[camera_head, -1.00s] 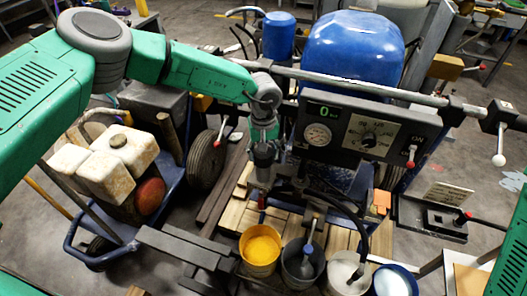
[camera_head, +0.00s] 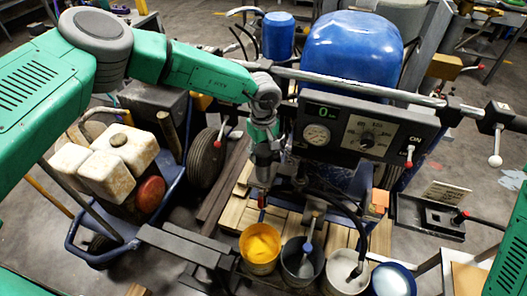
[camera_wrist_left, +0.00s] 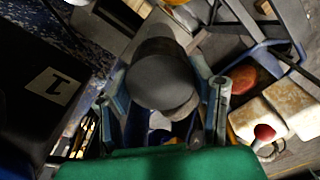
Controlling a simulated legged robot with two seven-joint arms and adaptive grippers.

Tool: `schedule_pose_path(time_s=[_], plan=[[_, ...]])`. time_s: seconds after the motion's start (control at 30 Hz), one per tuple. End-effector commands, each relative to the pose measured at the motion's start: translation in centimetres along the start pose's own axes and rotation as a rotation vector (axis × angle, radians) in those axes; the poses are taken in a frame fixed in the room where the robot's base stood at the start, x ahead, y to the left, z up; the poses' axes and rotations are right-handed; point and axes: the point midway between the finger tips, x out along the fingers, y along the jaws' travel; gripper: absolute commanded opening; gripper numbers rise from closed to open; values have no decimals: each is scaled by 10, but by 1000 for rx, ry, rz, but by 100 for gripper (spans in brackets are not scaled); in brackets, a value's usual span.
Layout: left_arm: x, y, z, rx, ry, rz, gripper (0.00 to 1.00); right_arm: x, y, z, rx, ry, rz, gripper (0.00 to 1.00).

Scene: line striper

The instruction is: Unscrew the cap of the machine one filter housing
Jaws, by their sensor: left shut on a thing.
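My left gripper (camera_head: 264,178) points down in front of the blue machine, left of its control panel (camera_head: 365,130). In the left wrist view, the two fingers of my left gripper (camera_wrist_left: 164,112) stand on either side of a dark grey round cap (camera_wrist_left: 160,75) and are shut on it. A plate marked "1" (camera_wrist_left: 54,86) shows to the left of the cap. The body of the filter housing below the cap is mostly hidden in both views. My right gripper is out of view; only a green part of my right arm shows at the right edge.
A handlebar (camera_head: 350,84) crosses behind my left wrist. A red-tipped lever (camera_head: 219,142) is close to my left gripper.

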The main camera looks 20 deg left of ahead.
Motion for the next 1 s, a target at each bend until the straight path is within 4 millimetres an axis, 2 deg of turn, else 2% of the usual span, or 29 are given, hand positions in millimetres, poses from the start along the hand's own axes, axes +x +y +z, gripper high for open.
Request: schedule_pose_path(time_s=[0.73, 1.0], plan=[[-20, 0, 0, 0, 0, 0, 15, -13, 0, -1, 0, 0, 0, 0], [-37, 0, 0, 1, 1, 1, 15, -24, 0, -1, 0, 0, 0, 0]])
